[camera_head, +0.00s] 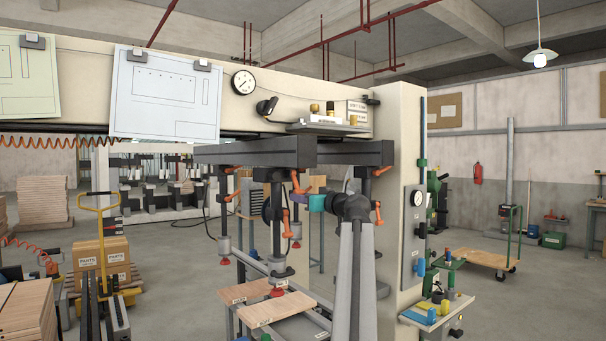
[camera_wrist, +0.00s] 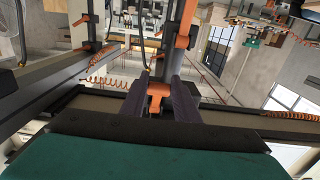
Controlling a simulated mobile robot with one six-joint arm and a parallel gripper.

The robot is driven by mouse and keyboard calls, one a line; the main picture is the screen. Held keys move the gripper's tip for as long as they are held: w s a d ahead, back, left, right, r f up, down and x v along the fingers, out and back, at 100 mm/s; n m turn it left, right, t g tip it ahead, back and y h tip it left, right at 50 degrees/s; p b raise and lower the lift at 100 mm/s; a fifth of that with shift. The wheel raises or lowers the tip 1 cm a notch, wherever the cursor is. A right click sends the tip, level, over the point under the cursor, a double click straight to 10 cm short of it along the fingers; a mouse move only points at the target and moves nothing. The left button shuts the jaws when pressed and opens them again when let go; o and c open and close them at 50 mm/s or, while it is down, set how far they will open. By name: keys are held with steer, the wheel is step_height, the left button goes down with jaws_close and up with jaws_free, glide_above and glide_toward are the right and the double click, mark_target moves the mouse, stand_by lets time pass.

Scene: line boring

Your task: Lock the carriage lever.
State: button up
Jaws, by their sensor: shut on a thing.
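In the wrist view, an orange lever (camera_wrist: 157,92) sits between the two dark fingers of my gripper (camera_wrist: 160,86). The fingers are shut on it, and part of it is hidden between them. A dark upright post rises just beyond it. In the head view, my gripper (camera_head: 298,199) reaches left from my wrist to the drilling carriages under the dark rail (camera_head: 255,153). The orange lever there (camera_head: 299,182) is small and partly covered by my gripper. I cannot tell from these views whether it is in its locked position.
Other orange levers (camera_head: 285,222) and spindles with red-tipped ends (camera_head: 223,250) hang close by. The beige machine column (camera_head: 404,160) stands right of my arm. Wooden boards (camera_head: 275,308) lie below. The floor at right is open around a cart (camera_head: 484,258).

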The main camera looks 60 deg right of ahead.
steer(key=shift+w+f, duration=0.1)
steer(key=shift+w, duration=0.05)
steer(key=shift+w+d+f+b, duration=0.2)
steer(key=shift+w+f+b, duration=0.05)
steer(key=shift+w+b, duration=0.3)
steer(key=o, duration=0.9)
steer(key=shift+o, duration=0.2)
steer(key=shift+b+v, duration=0.65)
steer(key=shift+v, duration=1.35)
steer(key=shift+b+v, duration=0.6)
steer(key=shift+v, duration=1.4)
steer(key=shift+r, duration=0.1)
